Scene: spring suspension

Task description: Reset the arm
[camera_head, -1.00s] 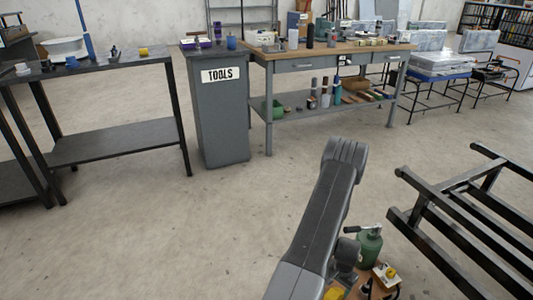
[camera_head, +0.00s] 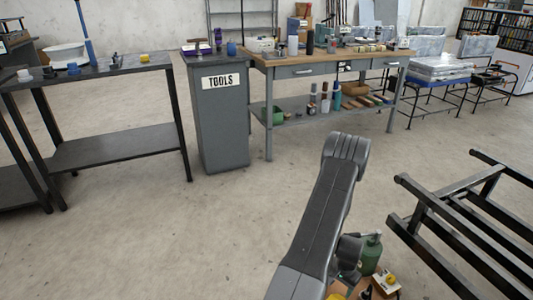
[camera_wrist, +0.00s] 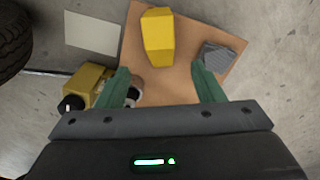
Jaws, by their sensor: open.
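My arm (camera_head: 322,215) rises from the bottom of the head view and bends at a rounded grey joint. My gripper (camera_wrist: 160,85) shows in the wrist view with its two green fingers well apart. Nothing is between the fingers. The fingertips look apart from these things. The gripper itself is not clear in the head view.
A grey TOOLS cabinet (camera_head: 220,125), a workbench (camera_head: 330,55) and a dark table (camera_head: 120,145) stand farther back. A tyre (camera_wrist: 12,38) is at the wrist view's left edge. Open floor lies between.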

